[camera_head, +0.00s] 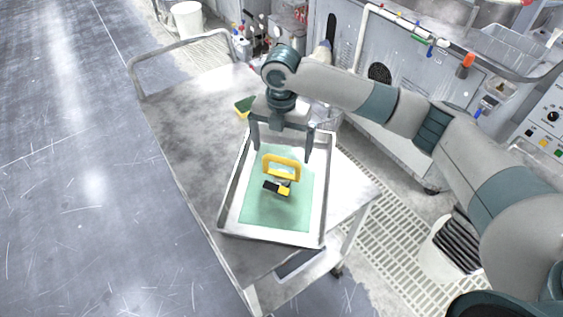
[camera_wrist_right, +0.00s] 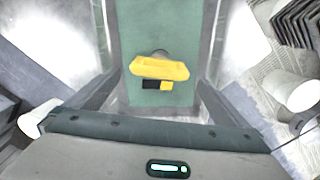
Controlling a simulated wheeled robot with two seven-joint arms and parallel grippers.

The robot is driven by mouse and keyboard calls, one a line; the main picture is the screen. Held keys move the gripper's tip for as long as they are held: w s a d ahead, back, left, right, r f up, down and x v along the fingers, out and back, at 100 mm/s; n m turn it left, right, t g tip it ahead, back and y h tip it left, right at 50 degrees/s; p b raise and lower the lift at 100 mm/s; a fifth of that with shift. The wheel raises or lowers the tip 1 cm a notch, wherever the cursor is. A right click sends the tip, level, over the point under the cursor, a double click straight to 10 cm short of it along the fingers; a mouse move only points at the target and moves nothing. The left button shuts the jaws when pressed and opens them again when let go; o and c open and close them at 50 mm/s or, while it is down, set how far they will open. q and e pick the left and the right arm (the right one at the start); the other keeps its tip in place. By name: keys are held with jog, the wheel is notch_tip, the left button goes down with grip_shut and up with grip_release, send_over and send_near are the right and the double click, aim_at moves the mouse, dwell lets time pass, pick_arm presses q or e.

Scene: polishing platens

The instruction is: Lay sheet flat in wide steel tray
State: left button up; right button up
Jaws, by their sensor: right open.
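The wide steel tray (camera_head: 270,238) sits on the cart top. The green sheet (camera_head: 262,213) lies inside it and looks flat on the floor of the tray. A yellow handle (camera_head: 281,164) stands up from the middle of the sheet, with a small black and yellow block (camera_head: 277,188) beside its foot. My right gripper (camera_head: 281,155) is open and empty above the tray, its fingers pointing down on either side of the handle and apart from it. The wrist view shows the handle (camera_wrist_right: 160,68) between the spread fingers and the sheet (camera_wrist_right: 160,30) beneath. My left gripper is out of view.
The steel cart (camera_head: 185,140) has bare room left of the tray. A yellow and green sponge (camera_head: 244,106) lies behind the tray. A white bucket with dark pads (camera_head: 441,257) stands on floor grating at the right.

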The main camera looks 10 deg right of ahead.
notch_tip(320, 180, up, 8)
jog(key=b, duration=0.1)
jog(key=shift+b, duration=0.35)
dwell(0.4)
